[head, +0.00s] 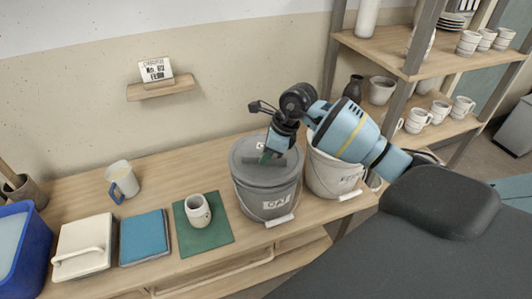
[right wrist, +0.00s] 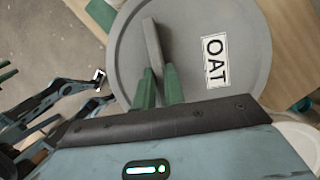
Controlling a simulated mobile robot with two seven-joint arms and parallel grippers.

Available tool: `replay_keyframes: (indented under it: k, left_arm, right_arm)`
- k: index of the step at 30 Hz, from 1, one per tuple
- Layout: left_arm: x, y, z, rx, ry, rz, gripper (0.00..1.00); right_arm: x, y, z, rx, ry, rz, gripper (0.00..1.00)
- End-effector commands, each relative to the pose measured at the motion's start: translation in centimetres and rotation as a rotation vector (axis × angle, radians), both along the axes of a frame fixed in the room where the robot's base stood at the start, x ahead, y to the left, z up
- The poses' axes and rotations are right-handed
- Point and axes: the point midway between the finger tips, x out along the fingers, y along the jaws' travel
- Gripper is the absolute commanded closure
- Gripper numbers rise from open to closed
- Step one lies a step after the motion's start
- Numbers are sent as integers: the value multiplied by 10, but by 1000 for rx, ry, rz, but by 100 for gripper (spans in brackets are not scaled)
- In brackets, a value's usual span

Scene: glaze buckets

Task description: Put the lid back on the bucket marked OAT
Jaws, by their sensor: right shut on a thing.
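The grey bucket marked OAT (head: 268,200) stands upright near the table's front edge, its wire handle hanging down in front. Its round grey lid (head: 246,158) is level over the bucket's mouth. I cannot tell whether it touches the rim all round. In the right wrist view the lid (right wrist: 190,25) shows its OAT label and a bar handle (right wrist: 153,45). My right gripper (head: 268,158) is above the lid, its green fingers (right wrist: 160,80) shut on the bar handle. Part of what looks like my left gripper shows at the left of the right wrist view; its jaws are unclear.
A white bucket (head: 330,178) stands close at the right, partly behind my right arm. A cup (head: 198,210) on a green mat (head: 212,240), a blue book-like block (head: 144,237) and a mug (head: 122,178) are to the left. Shelves (head: 400,55) with crockery stand behind right.

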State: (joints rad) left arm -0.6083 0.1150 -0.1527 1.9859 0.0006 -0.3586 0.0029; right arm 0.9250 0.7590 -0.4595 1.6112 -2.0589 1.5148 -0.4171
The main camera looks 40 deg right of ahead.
Motion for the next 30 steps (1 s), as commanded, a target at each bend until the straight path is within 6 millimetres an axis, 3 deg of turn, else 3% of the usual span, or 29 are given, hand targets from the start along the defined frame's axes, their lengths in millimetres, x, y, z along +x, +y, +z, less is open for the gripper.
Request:
replay_keyframes:
  k: [30]
  left_arm:
    - [-3,0,-4,-1,8,1,64]
  right_arm:
    - [1,-1,-5,0,-3,-1,100]
